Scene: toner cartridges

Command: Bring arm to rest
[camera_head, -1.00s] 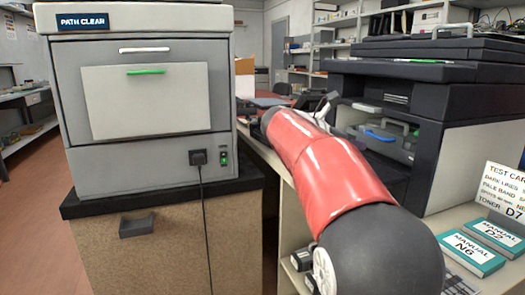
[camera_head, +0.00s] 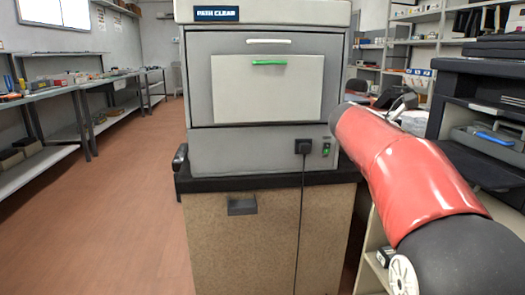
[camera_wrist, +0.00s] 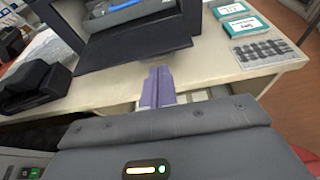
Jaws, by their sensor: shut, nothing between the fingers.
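My gripper (camera_wrist: 157,88) shows in the wrist view as two lavender fingers pressed together, with nothing between them. It is over the front part of a pale counter (camera_wrist: 210,85), apart from the objects on it. In the head view my red and dark grey arm reaches from the lower right toward the middle, and the gripper itself cannot be made out clearly.
A grey cabinet machine marked PATH CLEAR (camera_head: 265,100) stands on a brown cupboard (camera_head: 265,240) left of my arm. A dark printer (camera_head: 485,110) is at right; its open dark flap (camera_wrist: 135,45) lies beyond my fingers. Teal manuals (camera_wrist: 245,30) lie beside it. Floor at left is clear.

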